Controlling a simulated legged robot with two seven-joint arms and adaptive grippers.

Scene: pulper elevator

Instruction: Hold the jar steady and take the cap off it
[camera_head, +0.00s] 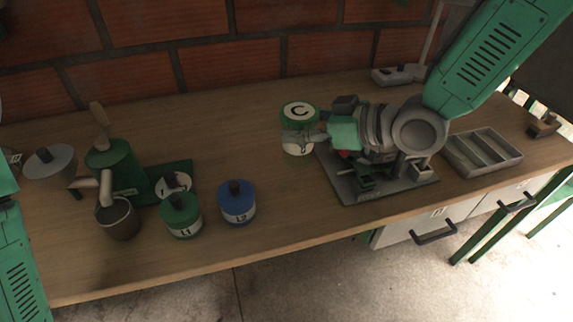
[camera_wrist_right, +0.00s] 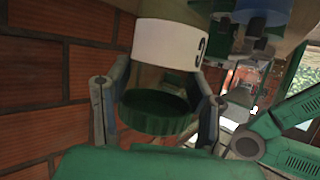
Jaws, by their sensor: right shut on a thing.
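The jar (camera_head: 299,112), marked with a C in white and green, stands near the middle of the bench at the left of a grey machine. In the right wrist view its white band with the letter (camera_wrist_right: 168,42) is above a ribbed green cap (camera_wrist_right: 158,122). The cap's dark inner side shows; I cannot tell whether cap and jar still touch. My right gripper (camera_head: 305,136) reaches in from the right, and its fingers (camera_wrist_right: 158,108) are on both sides of the cap. My left gripper is out of view; only part of my left arm shows at the left edge.
A grey machine on a base plate (camera_head: 400,192) stands right of the jar, partly behind my right arm. A compartment tray (camera_head: 483,153) is farther right. A green jar (camera_head: 181,216), blue jar (camera_head: 237,203) and brown cup (camera_head: 120,222) stand at left. The front middle bench is clear.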

